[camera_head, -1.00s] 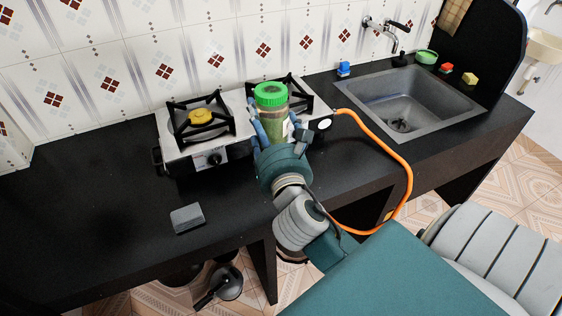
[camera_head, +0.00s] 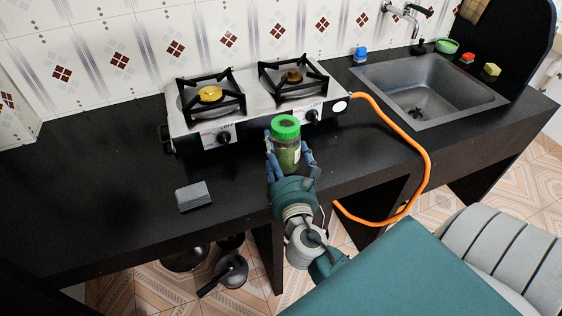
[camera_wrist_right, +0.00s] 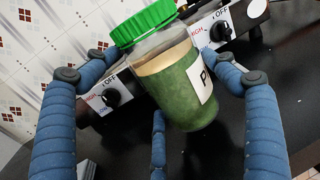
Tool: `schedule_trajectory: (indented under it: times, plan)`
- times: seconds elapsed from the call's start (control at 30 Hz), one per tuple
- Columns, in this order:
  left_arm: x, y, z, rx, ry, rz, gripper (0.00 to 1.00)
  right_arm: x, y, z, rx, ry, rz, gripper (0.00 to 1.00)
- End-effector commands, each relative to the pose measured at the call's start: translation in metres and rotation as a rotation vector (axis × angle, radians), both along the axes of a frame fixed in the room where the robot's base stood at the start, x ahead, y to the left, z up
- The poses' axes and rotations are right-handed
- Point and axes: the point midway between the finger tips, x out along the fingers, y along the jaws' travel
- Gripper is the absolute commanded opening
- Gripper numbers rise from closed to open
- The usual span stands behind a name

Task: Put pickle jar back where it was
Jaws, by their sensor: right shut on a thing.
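The pickle jar (camera_head: 287,148) has a green lid and green contents. My right gripper (camera_head: 290,163) is shut around it, in front of the stove's front edge and over the black counter. In the right wrist view the jar (camera_wrist_right: 180,88) is tilted in the picture, with a white label partly in sight, and the blue fingers of the gripper (camera_wrist_right: 160,100) are on both sides of it. I cannot tell whether the jar's base touches the counter. My left gripper is not in view.
The two-burner stove (camera_head: 246,117) stands behind the jar. An orange hose (camera_head: 428,160) curves from its right side over the counter edge. A grey block (camera_head: 193,196) lies at the left front. The sink (camera_head: 430,90) is at the right. The counter's left part (camera_head: 90,190) is clear.

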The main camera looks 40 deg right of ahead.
Motion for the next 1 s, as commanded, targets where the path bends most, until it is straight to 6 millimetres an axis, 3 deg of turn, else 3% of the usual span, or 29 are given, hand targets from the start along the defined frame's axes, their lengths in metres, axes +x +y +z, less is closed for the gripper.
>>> schedule_trajectory:
  times: [0.03, 0.17, 0.6, 0.63, 0.67, 0.7, 1.0]
  plan:
    - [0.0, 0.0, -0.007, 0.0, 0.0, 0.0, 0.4, 0.0, 0.0, -0.012, -0.003, 0.0, 0.0, 0.53]
    - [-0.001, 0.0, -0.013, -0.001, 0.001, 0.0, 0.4, 0.0, 0.0, -0.026, -0.004, -0.001, 0.0, 0.53]
    - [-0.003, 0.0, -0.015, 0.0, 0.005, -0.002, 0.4, 0.0, 0.0, -0.031, -0.002, -0.002, 0.0, 0.53]
    - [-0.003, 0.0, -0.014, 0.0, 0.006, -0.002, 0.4, 0.0, 0.0, -0.032, 0.0, 0.001, -0.001, 0.91]
    - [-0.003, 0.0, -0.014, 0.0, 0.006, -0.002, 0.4, 0.0, 0.0, -0.031, 0.0, 0.001, -0.001, 0.97]
    - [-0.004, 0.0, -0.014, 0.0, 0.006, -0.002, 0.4, 0.0, 0.0, -0.031, 0.0, 0.001, -0.001, 1.0]
    - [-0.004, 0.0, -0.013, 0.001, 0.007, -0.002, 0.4, 0.0, 0.0, -0.029, 0.0, 0.001, -0.001, 1.0]
